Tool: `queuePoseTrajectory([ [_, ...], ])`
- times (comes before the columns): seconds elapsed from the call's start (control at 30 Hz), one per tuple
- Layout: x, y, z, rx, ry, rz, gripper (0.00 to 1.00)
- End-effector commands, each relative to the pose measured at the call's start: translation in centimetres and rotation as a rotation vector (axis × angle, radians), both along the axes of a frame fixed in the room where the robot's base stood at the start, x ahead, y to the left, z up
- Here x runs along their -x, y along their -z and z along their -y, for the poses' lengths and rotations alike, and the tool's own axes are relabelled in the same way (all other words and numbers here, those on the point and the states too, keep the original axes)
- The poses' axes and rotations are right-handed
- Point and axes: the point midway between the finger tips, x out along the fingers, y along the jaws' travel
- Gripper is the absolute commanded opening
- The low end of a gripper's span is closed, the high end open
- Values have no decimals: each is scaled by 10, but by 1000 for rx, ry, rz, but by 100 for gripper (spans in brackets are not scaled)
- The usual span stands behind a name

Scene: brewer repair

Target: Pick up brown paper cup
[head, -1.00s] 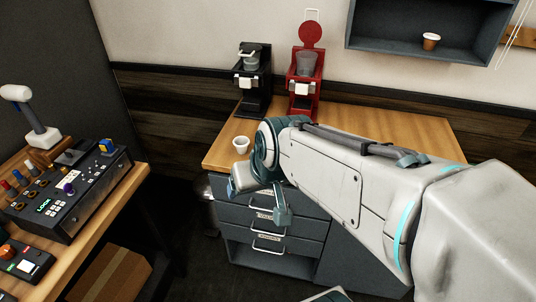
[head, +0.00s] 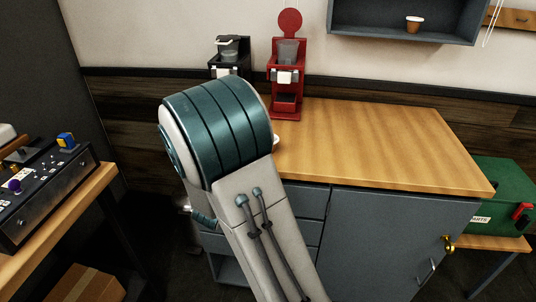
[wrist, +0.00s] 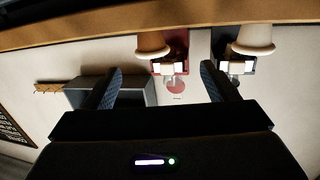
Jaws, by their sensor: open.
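A small brown cup with a pale rim (head: 413,25) stands upright in the wall shelf in the head view. In the upside-down wrist view, a brown cup-like thing (wrist: 153,43) shows at the counter edge, and a cream cup (wrist: 255,40) shows to its right in the picture. My gripper (wrist: 162,67) is open, its two dark fingers wide apart with nothing between them. Both cups lie beyond the fingertips. In the head view my arm hides the gripper and most of the counter's left end; only a sliver of a white cup (head: 276,140) shows beside it.
A red brewer (head: 288,75) and a black brewer (head: 230,58) stand at the back of the wooden counter (head: 385,145). The dark wall shelf (head: 350,28) hangs above. The counter's right side is clear. A control panel (head: 40,195) stands at left, a green case (head: 500,195) at right.

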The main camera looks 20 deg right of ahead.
Motion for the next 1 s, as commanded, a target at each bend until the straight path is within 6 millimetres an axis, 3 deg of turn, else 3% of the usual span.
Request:
queuePoseTrajectory([
  [0.23,-1,5,15,81,68,25,80],
  [0.5,-35,4,55,81,67,26,80],
  [1.0,-73,-5,96,80,64,25,80],
])
